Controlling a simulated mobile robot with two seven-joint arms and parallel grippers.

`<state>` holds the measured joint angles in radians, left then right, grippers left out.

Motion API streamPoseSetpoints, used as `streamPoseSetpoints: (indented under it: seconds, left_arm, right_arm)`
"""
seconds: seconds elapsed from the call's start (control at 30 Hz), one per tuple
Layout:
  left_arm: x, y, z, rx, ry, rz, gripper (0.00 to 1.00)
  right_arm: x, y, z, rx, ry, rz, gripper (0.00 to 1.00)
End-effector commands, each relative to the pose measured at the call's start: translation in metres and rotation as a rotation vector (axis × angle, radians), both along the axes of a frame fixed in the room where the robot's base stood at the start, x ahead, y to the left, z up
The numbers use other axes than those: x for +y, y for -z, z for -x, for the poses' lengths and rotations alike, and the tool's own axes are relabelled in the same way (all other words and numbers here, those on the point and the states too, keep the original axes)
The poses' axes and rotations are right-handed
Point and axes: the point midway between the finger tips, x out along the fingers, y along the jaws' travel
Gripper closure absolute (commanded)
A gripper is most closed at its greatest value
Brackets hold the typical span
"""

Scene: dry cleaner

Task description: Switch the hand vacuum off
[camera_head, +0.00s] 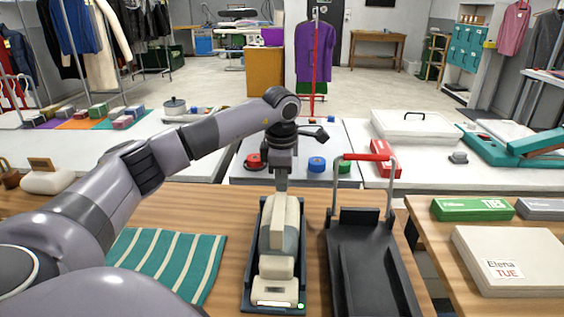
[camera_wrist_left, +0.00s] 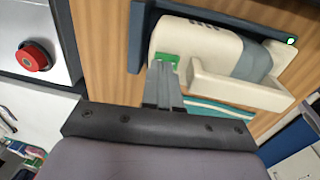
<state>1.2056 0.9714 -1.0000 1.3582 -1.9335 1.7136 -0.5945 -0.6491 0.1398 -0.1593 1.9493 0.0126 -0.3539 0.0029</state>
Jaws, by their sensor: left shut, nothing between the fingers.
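The hand vacuum (camera_head: 278,250), cream with a grey band, lies in a dark blue cradle (camera_head: 248,262) on the wooden table. A small green light (camera_head: 301,306) glows at the cradle's near corner. My left gripper (camera_head: 281,186) points down at the vacuum's far end. In the left wrist view its closed fingers (camera_wrist_left: 163,72) are at a green patch (camera_wrist_left: 172,58) on the cream body of the vacuum (camera_wrist_left: 212,52). The fingers partly cover this patch, and I cannot tell whether they touch it. The left gripper is shut and empty. My right gripper is not in view.
A black tray with a red-handled frame (camera_head: 370,255) stands close right of the cradle. A teal striped cloth (camera_head: 172,257) lies to the left. Red (camera_head: 256,161), blue (camera_head: 317,164) and green round buttons sit on the white counter behind.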

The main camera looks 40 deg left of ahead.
Motion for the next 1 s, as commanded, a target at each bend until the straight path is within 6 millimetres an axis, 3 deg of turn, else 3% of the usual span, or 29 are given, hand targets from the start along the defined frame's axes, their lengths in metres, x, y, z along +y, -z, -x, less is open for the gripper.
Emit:
streamPoseSetpoints:
  seconds: [0.17, 1.0]
  left_arm:
    - [0.001, 0.013, -0.001, 0.001, 0.001, -0.001, 1.0]
    - [0.006, 0.029, -0.007, 0.006, 0.0, -0.003, 1.0]
  right_arm:
    - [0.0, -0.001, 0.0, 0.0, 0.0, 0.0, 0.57]
    - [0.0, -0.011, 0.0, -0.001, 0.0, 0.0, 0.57]
